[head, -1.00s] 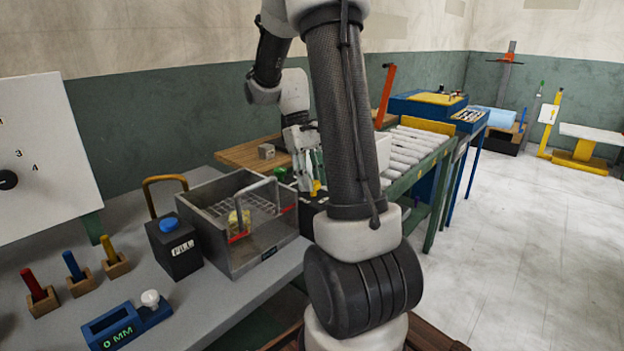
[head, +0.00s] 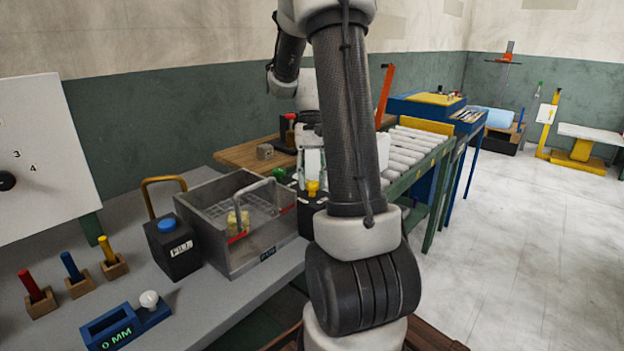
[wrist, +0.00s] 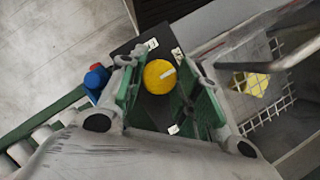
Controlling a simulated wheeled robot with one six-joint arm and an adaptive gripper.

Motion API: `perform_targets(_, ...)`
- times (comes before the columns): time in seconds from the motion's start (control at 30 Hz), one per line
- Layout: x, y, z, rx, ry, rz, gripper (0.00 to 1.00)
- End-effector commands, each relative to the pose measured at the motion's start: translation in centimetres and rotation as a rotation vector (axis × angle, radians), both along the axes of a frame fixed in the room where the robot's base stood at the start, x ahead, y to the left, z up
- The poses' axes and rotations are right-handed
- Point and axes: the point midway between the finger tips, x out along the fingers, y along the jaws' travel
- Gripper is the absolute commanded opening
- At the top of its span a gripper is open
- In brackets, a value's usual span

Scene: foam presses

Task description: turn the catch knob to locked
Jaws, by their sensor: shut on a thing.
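The catch knob is a round yellow knob (wrist: 159,77) with a white pointer line, on a dark box (wrist: 150,118). In the wrist view the line points to the upper right, and small white labels lie around the knob, too small to read. The yellow knob (head: 312,188) also shows in the head view, on the black box (head: 313,220) beside the metal tank. My gripper (wrist: 158,88) has its green-padded fingers on either side of the knob, shut on it. My arm hides part of the box in the head view.
A metal tank (head: 205,240) with a wire basket and raised handle stands just left of the box. A black FILL box (head: 175,255) stands farther left. A roller conveyor (head: 412,150) runs behind on the right.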

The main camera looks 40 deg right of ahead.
Motion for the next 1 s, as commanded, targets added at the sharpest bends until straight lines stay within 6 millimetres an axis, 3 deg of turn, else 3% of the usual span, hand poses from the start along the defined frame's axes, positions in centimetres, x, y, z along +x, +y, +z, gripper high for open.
perform_targets(0.4, 0.1, 0.0, 0.1, -0.002, -0.002, -0.008, 0.09)
perform_targets(0.43, 0.1, 0.0, 0.1, -0.002, -0.002, -0.008, 0.37)
perform_targets(0.53, 0.0, 0.0, 0.0, -0.001, -0.002, -0.007, 0.54)
perform_targets(0.87, 0.1, -0.1, 0.2, -0.001, -0.002, -0.007, 0.54)
perform_targets(1.0, 0.6, -0.4, 1.5, -0.002, -0.003, -0.007, 0.54)
